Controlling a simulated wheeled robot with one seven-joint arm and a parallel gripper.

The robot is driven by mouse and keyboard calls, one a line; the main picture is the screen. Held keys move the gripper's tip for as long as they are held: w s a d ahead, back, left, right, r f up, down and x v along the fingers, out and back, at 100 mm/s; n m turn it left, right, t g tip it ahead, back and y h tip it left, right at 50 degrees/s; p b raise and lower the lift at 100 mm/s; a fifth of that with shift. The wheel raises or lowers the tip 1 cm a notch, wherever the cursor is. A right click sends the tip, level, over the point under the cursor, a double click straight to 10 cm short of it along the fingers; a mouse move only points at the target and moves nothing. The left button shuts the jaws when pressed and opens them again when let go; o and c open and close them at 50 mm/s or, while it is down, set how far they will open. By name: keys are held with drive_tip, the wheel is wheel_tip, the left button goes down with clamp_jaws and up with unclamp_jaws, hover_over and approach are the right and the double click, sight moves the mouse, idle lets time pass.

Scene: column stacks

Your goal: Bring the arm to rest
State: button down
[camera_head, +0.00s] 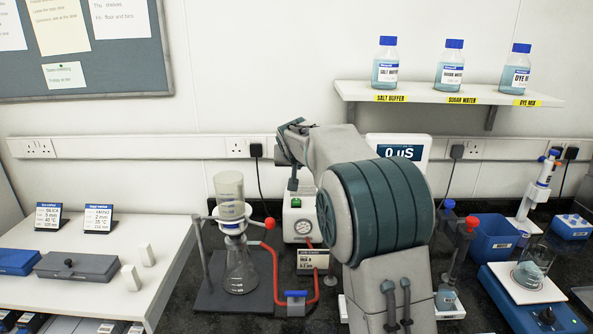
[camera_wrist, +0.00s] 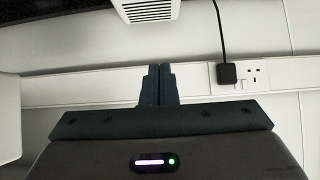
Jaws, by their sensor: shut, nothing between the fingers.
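My gripper (camera_wrist: 154,72) shows in the wrist view, with its two dark fingers side by side, touching and empty. A white wall with a socket strip fills the view behind the fingers. In the head view my arm is folded up in the middle of the picture, above the dark bench. I cannot make out the fingertips in that view. No object is held.
A glass column over a flask (camera_head: 241,270) stands left of my arm, with a pump (camera_head: 298,222) behind. A shelf (camera_head: 440,94) bears three bottles. A blue bin (camera_head: 492,240) and a beaker (camera_head: 530,270) stand right. A plug (camera_wrist: 226,74) with a cable is near the fingers.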

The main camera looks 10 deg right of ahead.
drive_tip(key=s+d+f+g, duration=0.1)
drive_tip(key=s+f+g, duration=0.1)
drive_tip(key=s, duration=1.3)
drive_tip(key=s+d+f+n+g+y, duration=0.1)
drive_tip(key=s+f, duration=0.4)
drive_tip(key=s, duration=1)
drive_tip(key=s+d+f+g, duration=0.1)
drive_tip(key=s+f+g, duration=0.2)
drive_tip(key=s, duration=1.3)
drive_tip(key=shift+f+n+y, duration=0.3)
drive_tip(key=shift+f+n, duration=0.05)
drive_tip(key=shift+n, duration=0.05)
drive_tip(key=shift+w, duration=0.1)
